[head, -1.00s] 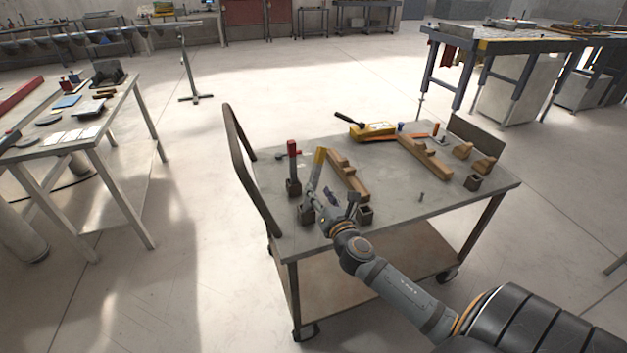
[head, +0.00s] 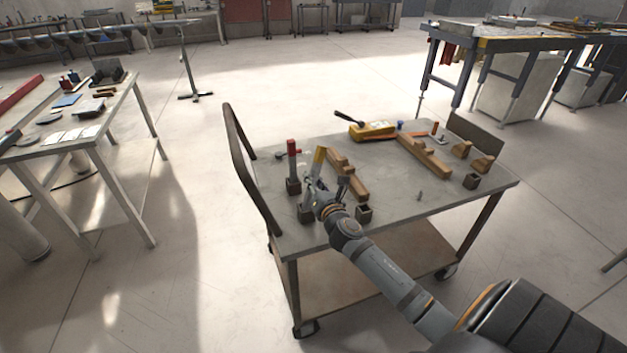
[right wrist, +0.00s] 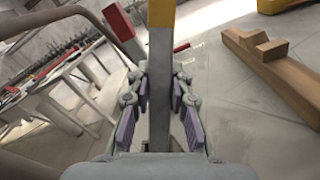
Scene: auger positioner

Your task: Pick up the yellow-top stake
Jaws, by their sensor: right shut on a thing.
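The yellow-top stake (head: 319,158) is a flat grey bar with a yellow upper end, near the left end of the cart. Its top leans right in the head view. My right gripper (head: 317,190) is shut on its grey shaft, below the yellow part. In the right wrist view the stake (right wrist: 160,65) stands between the purple-padded fingers (right wrist: 160,95). A small dark socket block (head: 305,213) is at the stake's foot; the gripper partly hides this area, and I cannot tell whether the foot is inside it. My left gripper is not in view.
A red-top stake (head: 292,160) stands in a block just left. An empty socket block (head: 363,214) is right of the gripper. A wooden stepped piece (head: 350,178) lies close behind. The cart handle (head: 240,165) rises at the left; the front right cart top is mostly clear.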

